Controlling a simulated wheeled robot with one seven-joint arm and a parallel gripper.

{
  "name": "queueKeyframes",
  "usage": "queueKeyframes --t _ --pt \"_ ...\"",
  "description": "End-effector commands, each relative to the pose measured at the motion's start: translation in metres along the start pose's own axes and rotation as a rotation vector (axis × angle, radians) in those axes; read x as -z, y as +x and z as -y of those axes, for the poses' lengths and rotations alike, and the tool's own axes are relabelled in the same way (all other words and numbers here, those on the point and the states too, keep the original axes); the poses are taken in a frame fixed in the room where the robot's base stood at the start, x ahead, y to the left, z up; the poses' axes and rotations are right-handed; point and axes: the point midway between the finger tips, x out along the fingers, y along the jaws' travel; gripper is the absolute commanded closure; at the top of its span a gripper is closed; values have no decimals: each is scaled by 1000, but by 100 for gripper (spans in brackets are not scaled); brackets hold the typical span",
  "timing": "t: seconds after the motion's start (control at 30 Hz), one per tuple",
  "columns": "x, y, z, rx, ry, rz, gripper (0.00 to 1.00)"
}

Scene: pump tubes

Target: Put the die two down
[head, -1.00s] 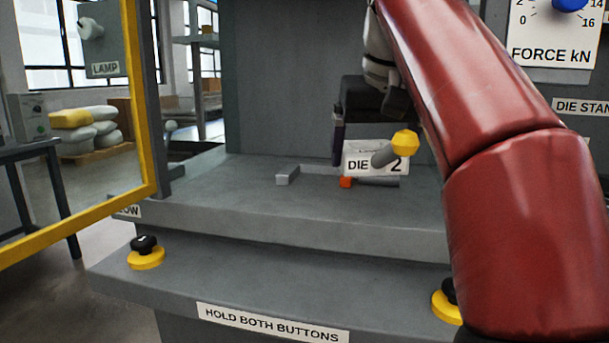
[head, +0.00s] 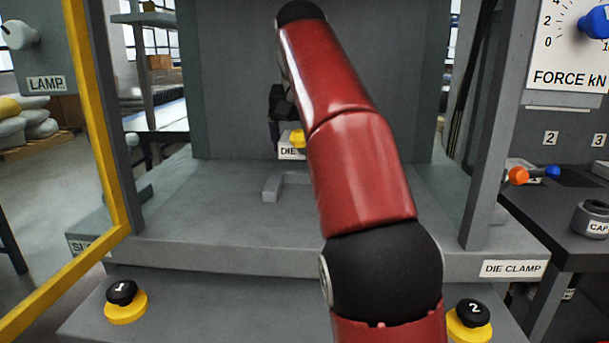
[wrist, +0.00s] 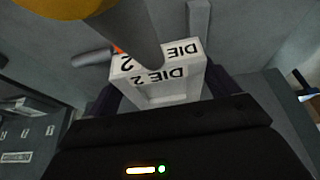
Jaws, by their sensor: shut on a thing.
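Die two (wrist: 158,93) is a pale block with "DIE 2" labels. In the wrist view it sits between the dark fingers of my gripper (wrist: 160,100), which is shut on it. A grey post with a yellow knob (wrist: 65,5) rises in front of the die and covers part of it. In the head view the die (head: 290,153) shows as a small labelled piece left of my red arm, mostly hidden by the arm and the yellow knob (head: 298,138). I cannot tell whether the die touches the press bed.
The grey press bed (head: 210,215) has a low raised bracket (head: 272,188) on it, left of my arm. Press posts stand on both sides, with a yellow-framed guard (head: 95,130) at left. Yellow-based buttons (head: 125,305) line the front. A dark side table (head: 560,205) stands at right.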

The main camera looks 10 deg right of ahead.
Motion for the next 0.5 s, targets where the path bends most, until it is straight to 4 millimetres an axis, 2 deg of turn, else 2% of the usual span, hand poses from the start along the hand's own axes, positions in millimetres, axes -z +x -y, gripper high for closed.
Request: queueKeyframes --t 0.1,0.37,0.5 --pt "-7 16 0 2 -1 -2 66" --pt "-14 33 0 1 0 -2 66" --pt "-23 52 0 0 0 -2 66"
